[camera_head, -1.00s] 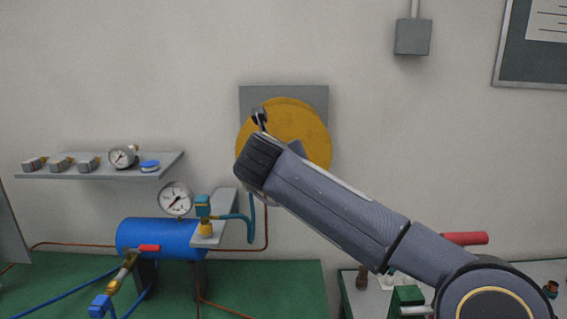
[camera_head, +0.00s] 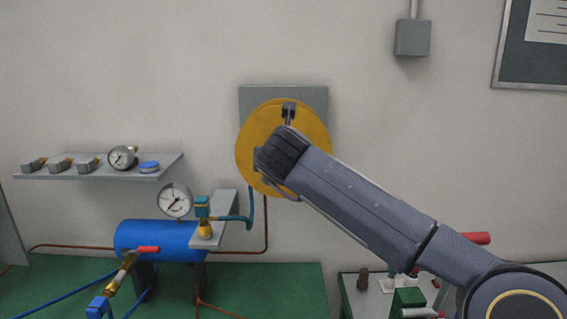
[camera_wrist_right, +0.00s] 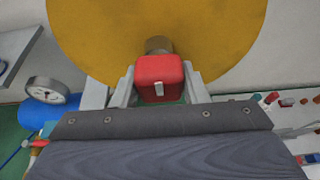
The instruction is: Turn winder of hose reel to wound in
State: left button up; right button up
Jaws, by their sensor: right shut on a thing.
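The hose reel (camera_head: 250,130) is a yellow disc on a grey wall plate (camera_head: 265,92). The red winder handle (camera_wrist_right: 165,70) shows in the right wrist view on a brass-coloured stem (camera_wrist_right: 158,45) in front of the disc. My right gripper (camera_wrist_right: 161,88) is shut on the handle, with one finger on each side of it. In the head view my right gripper (camera_head: 280,153) covers the middle of the disc and hides the handle. My left gripper is not in view.
A shelf (camera_head: 100,173) with a gauge and fittings is on the wall at left. Below it a blue tank (camera_head: 160,240) with a pressure gauge (camera_head: 175,200) stands on a green bench (camera_head: 270,280). A teal hose (camera_head: 251,205) hangs below the reel. A grey box (camera_head: 412,38) is at upper right.

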jog(key=shift+f, duration=0.15)
jog(key=o, duration=1)
jog(key=b+v, duration=0.1)
jog(key=v, duration=0.7)
jog(key=shift+b, duration=0.3)
